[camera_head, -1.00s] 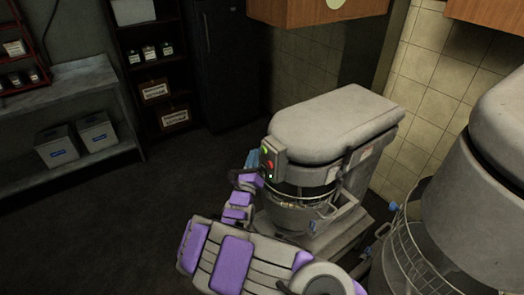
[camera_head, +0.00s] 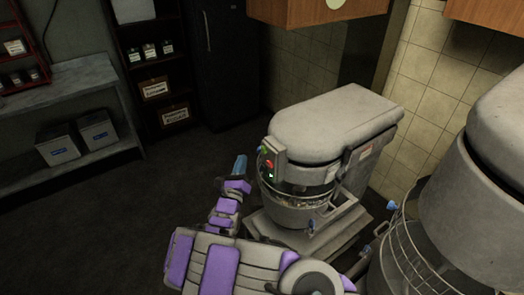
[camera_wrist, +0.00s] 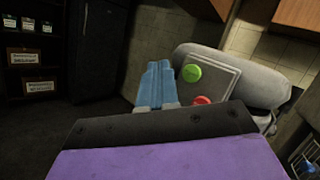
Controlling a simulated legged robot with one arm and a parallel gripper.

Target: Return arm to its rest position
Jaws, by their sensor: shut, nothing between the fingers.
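My arm, grey and purple, reaches up from the bottom of the head view. My gripper (camera_head: 239,166) has blue fingers and stands just left of the mixer's control box, apart from it as far as I can tell. In the wrist view the blue fingers (camera_wrist: 156,84) lie side by side, shut and empty. The grey mixer (camera_head: 335,125) stands against the tiled wall with a caged bowl (camera_head: 293,208) under its head. Its control box (camera_head: 273,160) has a green button (camera_wrist: 191,73) and a red button (camera_wrist: 202,100).
A second large mixer (camera_head: 478,180) with a wire guard stands close at the right. A shelf unit (camera_head: 75,85) with grey bins (camera_head: 97,130) is at the left. A dark cabinet (camera_head: 226,60) stands at the back. The dark floor left of my arm is clear.

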